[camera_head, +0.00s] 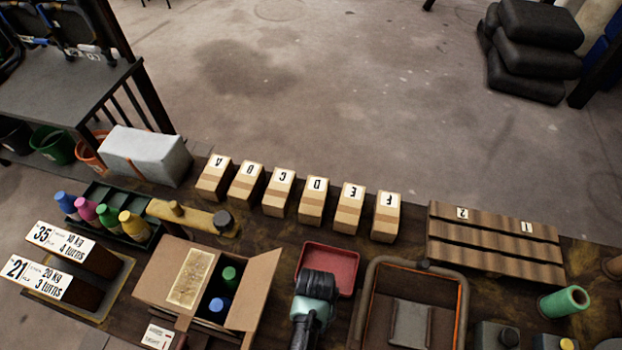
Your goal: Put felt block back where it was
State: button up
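A large pale grey block (146,156), which looks like the felt block, sits at the back left edge of the bench, behind the dark bottle crate. A smaller grey piece (409,324) lies inside a dark tray with a rounded rim (462,305) at the front; I cannot tell its material.
Several lettered cartons (327,202) stand in a row along the back. An open cardboard box (258,282) holds bottles.

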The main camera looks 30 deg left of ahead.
jog(key=shift+f+b, duration=0.3)
jog(key=shift+f, duration=0.1)
jog(key=o, duration=1.2)
jog(key=shift+r, duration=0.2)
notch_tip(320, 180, up, 12)
jog(key=w+p, duration=0.1)
jog(key=shift+w+a+r, duration=0.2)
jog(key=shift+r, duration=0.05)
